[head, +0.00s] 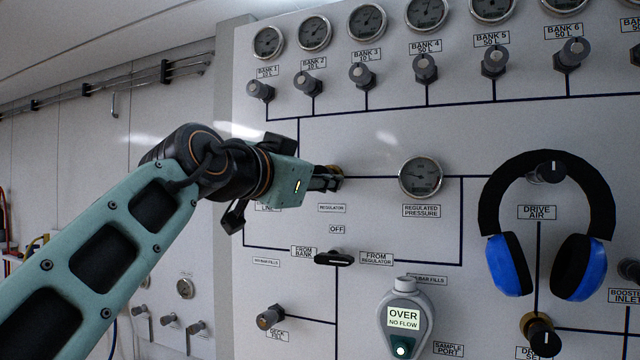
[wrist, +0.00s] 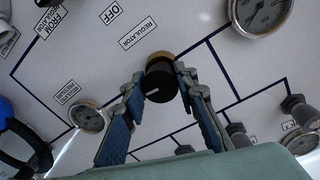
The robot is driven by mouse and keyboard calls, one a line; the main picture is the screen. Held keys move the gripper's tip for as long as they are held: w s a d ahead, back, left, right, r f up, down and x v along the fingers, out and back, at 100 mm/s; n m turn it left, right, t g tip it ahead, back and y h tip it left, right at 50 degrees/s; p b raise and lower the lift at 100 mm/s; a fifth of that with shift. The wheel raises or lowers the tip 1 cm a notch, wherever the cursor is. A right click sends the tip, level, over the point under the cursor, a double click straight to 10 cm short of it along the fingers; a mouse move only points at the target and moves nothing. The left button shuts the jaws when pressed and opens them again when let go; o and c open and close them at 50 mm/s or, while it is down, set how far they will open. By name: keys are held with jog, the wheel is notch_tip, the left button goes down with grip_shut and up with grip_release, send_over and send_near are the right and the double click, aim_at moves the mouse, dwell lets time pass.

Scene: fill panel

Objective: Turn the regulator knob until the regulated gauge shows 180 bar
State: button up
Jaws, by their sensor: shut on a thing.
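The regulator knob is black with a white mark and a brass collar, seen in the wrist view (wrist: 160,82). My gripper (wrist: 159,78) has one finger on each side of it and is shut on it. In the head view my gripper (head: 328,179) reaches the panel above the REGULATOR label, and only the brass collar (head: 336,171) of the knob shows past the fingers. The regulated pressure gauge (head: 420,177) is to the right; its needle points roughly left, but its numbers are too small to read. It also shows in the wrist view (wrist: 88,117).
A selector handle (head: 333,259) sits below the knob. Bank valves (head: 426,68) and gauges line the top. Blue and black headphones (head: 548,222) hang at the right, and a handheld meter (head: 405,318) reading "OVER NO FLOW" is at the bottom.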

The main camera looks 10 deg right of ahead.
jog(key=shift+m+b, duration=0.3)
jog(key=shift+m, duration=0.9)
jog(key=o, duration=1.2)
jog(key=shift+c, duration=0.2)
jog(key=shift+s, duration=0.1)
jog(key=v, duration=1.2)
dwell(0.4)
